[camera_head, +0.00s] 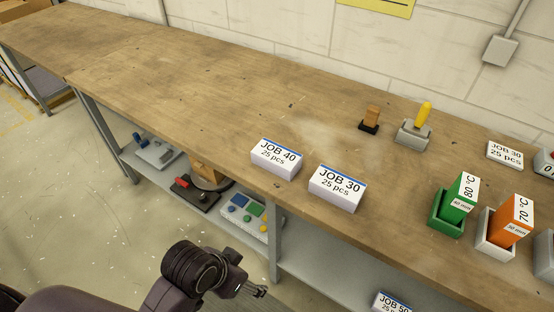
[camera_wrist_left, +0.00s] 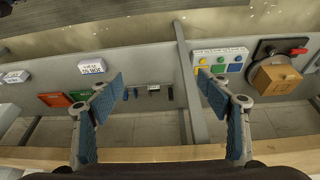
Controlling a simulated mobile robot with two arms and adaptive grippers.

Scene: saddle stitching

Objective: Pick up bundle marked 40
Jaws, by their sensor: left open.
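The bundle marked JOB 40, 25 pcs (camera_head: 276,160) is a white block with a blue stripe. It stands near the front edge of the wooden bench top (camera_head: 200,95) in the head view. The similar bundle marked JOB 30 (camera_head: 336,189) stands just to its right, with a small gap. My left gripper (camera_head: 254,291) is low in the head view, in front of the bench and apart from both bundles. In the left wrist view my left gripper (camera_wrist_left: 162,90) has its blue-padded fingers spread with nothing between them. My right gripper is not in view.
A lower shelf holds a button panel (camera_head: 243,214) and a bundle marked JOB 50 (camera_head: 390,302). On the bench, a green holder (camera_head: 444,218), a white holder (camera_head: 494,249), a yellow-handled tool (camera_head: 413,132) and another bundle (camera_head: 505,154) stand right. The bench's left part is clear.

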